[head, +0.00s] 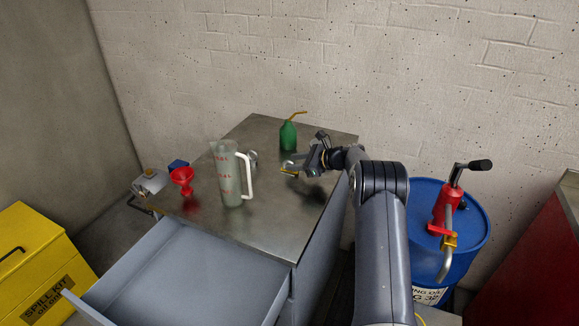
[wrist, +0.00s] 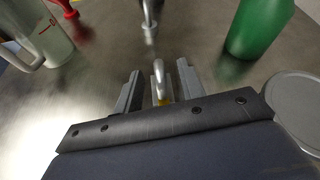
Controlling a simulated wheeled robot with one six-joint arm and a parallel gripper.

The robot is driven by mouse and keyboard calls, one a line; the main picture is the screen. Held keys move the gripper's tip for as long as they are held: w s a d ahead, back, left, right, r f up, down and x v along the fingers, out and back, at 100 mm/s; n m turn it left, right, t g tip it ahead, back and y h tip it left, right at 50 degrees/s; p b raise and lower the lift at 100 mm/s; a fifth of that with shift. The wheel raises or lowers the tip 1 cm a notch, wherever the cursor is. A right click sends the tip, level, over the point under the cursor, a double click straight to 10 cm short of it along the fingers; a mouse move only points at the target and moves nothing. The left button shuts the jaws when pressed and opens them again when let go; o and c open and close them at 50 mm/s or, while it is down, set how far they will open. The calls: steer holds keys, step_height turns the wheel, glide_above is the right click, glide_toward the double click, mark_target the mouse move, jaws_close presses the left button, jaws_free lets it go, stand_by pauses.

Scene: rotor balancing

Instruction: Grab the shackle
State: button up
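The shackle looks like a silver bow (wrist: 158,72) with a yellow part at its base in the wrist view. It stands between the two fingers of my gripper (wrist: 158,86), with a visible gap on each side. The fingers are apart, so my gripper is open around it. In the head view the shackle (head: 289,173) is a small silver and yellow shape at the tip of my gripper (head: 296,165), above the metal top of the cabinet (head: 262,190). Its lower end is hidden by my gripper's body in the wrist view.
A clear measuring jug (head: 229,180) and a red funnel (head: 182,178) stand to the left. A green oil can (head: 288,136) stands behind. A small metal part (wrist: 149,18) lies ahead. An open drawer (head: 190,270) juts out in front. A blue drum (head: 425,210) stands right.

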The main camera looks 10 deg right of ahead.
steer(key=shift+c, duration=0.4)
steer(key=shift+a, duration=0.1)
jaws_close()
steer(key=shift+r, duration=0.1)
